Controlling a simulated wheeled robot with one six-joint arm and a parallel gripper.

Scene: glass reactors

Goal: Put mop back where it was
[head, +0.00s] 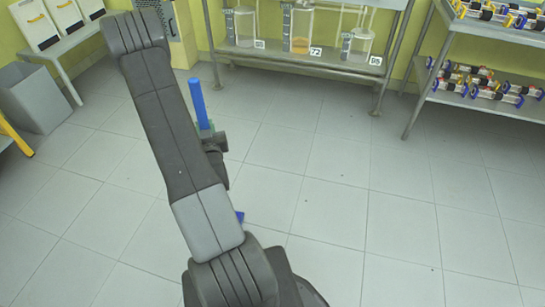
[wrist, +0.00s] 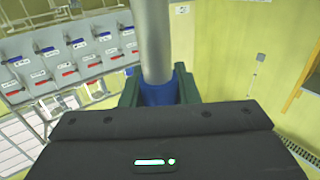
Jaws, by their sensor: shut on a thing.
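The mop shows in the head view as an upright blue handle (head: 198,103) beside my arm. A small blue piece (head: 240,216) peeks out lower down behind the arm; I cannot tell for sure that it is part of the mop. In the wrist view the mop is a grey pole (wrist: 155,40) with a blue sleeve (wrist: 158,93). My gripper (wrist: 160,90) is shut on it, with green fingers on both sides of the sleeve. In the head view my gripper (head: 212,138) is partly hidden by the arm. The mop's lower part is mostly hidden.
A metal rack (head: 330,68) with glass reactors stands along the back wall. A shelf (head: 470,102) with several valve-like parts is at the right. A grey bin (head: 35,98) and a bench with white boxes (head: 38,25) are at the left. The tiled floor (head: 330,190) is clear in the middle.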

